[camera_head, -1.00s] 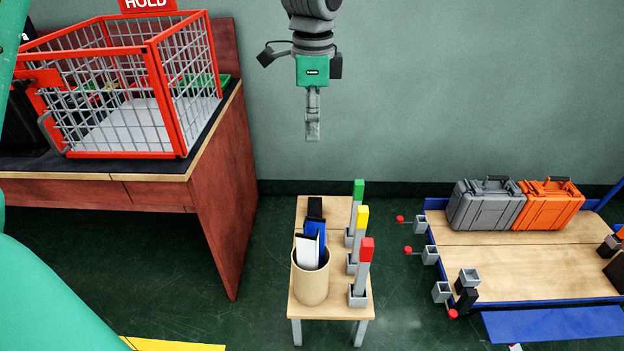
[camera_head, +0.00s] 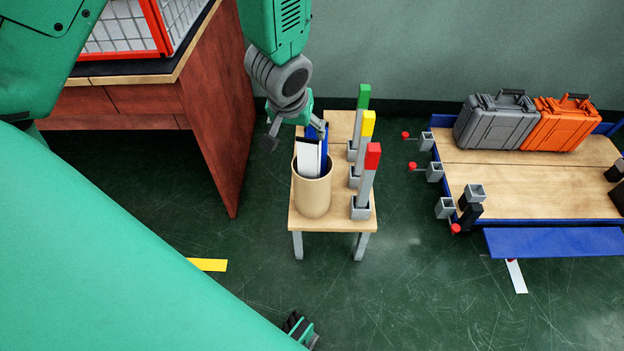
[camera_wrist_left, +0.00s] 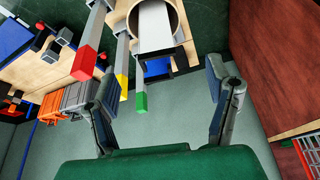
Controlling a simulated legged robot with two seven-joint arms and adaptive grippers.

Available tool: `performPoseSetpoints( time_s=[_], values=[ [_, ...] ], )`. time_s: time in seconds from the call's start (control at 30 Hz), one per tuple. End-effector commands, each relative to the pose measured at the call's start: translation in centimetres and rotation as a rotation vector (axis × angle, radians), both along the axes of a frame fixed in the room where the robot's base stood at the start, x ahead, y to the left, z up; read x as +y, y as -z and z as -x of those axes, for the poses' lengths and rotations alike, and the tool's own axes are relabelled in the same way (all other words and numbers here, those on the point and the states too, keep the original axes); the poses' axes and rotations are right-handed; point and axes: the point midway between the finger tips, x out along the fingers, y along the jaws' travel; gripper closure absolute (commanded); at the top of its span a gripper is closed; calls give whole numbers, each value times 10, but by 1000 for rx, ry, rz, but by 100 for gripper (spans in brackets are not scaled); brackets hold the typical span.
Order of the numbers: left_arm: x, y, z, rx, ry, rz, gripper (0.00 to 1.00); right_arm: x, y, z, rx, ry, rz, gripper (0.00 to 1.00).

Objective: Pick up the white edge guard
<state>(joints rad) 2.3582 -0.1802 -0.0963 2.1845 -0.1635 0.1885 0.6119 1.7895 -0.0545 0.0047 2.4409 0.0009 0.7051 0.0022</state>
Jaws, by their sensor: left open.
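The white edge guard (camera_head: 307,158) stands upright in a tan round holder (camera_head: 313,195) on a small wooden stand, in front of a blue guard (camera_head: 323,150). In the left wrist view, the white guard (camera_wrist_left: 155,25) pokes out of the holder at the top centre. My left gripper (camera_head: 296,133) is at the holder's top, just behind and above the white guard. In the wrist view its jaws (camera_wrist_left: 165,85) are wide apart and empty, with the guard's end between and beyond them. The black guard is mostly hidden by the gripper in the head view.
Posts with green (camera_head: 363,96), yellow (camera_head: 368,123) and red (camera_head: 372,155) tops stand close right of the holder. A wooden desk (camera_head: 215,120) with a red wire basket is on the left. A low table (camera_head: 500,190) with grey and orange cases is on the right.

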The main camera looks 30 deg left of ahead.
Motion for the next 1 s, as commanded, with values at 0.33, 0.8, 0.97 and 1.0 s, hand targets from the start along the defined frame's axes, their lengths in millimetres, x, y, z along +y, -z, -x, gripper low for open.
performPoseSetpoints(
  time_s=[0.33, 0.8, 0.97, 1.0],
  values=[
    [8, 60, -24, 0, 2, -1, 28, 0, 24, 0, 0, 0, 0, 100],
    [9, 107, -48, 3, 2, -1, 28, 0, 51, 0, 0, 0, 0, 100],
    [10, 112, -51, -1, 3, -1, 28, 0, 52, 0, 0, 0, 0, 100],
    [10, 112, -51, -1, 3, -1, 28, 0, 52, 0, 0, 0, 0, 100]
  ],
)
